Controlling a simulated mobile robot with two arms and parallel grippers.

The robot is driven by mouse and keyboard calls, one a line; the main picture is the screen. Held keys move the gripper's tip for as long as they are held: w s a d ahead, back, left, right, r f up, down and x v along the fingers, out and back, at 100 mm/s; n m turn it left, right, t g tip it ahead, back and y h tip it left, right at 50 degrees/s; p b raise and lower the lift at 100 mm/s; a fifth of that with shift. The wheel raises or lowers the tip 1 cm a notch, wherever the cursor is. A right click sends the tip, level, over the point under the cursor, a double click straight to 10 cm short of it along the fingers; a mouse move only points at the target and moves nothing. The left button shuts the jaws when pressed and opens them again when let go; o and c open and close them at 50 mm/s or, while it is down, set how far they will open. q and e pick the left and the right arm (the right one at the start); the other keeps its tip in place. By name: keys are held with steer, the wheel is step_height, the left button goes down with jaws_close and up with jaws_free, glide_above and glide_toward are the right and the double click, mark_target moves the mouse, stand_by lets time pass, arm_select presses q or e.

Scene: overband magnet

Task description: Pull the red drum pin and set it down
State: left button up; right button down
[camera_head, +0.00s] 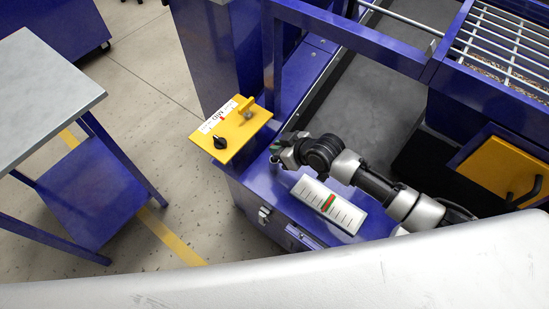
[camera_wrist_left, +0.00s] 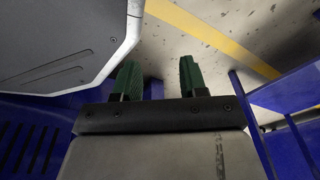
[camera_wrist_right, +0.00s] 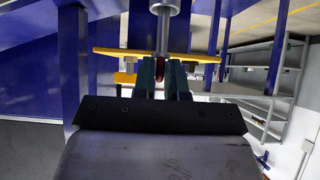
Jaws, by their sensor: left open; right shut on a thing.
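My right gripper (camera_wrist_right: 164,78) is shut on the red drum pin (camera_wrist_right: 159,70), which shows as a small dark red piece between the green fingertips in the right wrist view. A grey metal rod (camera_wrist_right: 163,30) comes down from the top of that view right in line with the pin; I cannot tell whether they touch. In the head view the right gripper (camera_head: 275,152) is over the blue housing, just right of the yellow panel, and the pin is mostly hidden. My left gripper (camera_wrist_left: 158,80) is open and empty over the floor, outside the head view.
The yellow panel (camera_head: 228,143) carries a black knob (camera_head: 220,142) and a yellow lever. A white scale plate (camera_head: 327,203) lies on the blue housing (camera_head: 262,181) below my right arm. A grey-topped table (camera_head: 45,85) stands at left, with open floor between.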

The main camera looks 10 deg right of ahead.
arm_select(q)
steer(key=s+a+f+p, duration=0.1)
steer(key=s+p, duration=0.4)
steer(key=s, duration=0.5)
steer(key=shift+s+a+f+g, duration=0.15)
steer(key=shift+a+f+g, duration=0.15)
steer(key=shift+a+g, duration=0.15)
stand_by(1.5)
